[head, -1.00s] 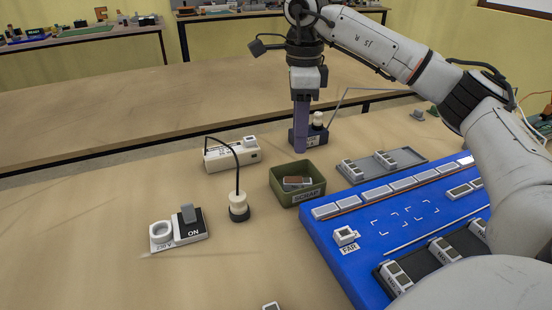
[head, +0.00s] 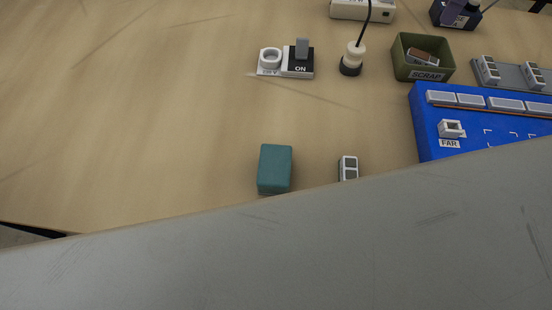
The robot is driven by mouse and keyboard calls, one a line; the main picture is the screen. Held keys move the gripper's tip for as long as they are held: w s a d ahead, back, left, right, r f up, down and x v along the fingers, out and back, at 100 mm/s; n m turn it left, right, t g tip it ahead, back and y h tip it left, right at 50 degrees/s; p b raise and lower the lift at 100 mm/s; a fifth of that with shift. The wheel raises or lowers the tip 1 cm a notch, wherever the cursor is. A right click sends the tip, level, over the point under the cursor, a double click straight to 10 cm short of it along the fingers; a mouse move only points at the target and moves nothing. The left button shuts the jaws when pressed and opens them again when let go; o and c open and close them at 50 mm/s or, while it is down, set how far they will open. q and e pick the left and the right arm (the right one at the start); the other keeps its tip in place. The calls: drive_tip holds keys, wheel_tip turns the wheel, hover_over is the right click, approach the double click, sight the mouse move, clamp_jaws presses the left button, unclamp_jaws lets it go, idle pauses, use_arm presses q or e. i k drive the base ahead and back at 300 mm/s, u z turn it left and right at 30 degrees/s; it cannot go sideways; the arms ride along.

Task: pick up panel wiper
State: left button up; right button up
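A teal block (head: 275,168), which looks like the panel wiper, lies on the near part of the wooden table in the head view. Nothing touches it. My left gripper is out of view.
A small white-and-dark module (head: 348,168) lies right of the block. The table left of the block is clear.

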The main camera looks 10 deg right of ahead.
sight(274, 178)
drive_tip(key=k, duration=1.5)
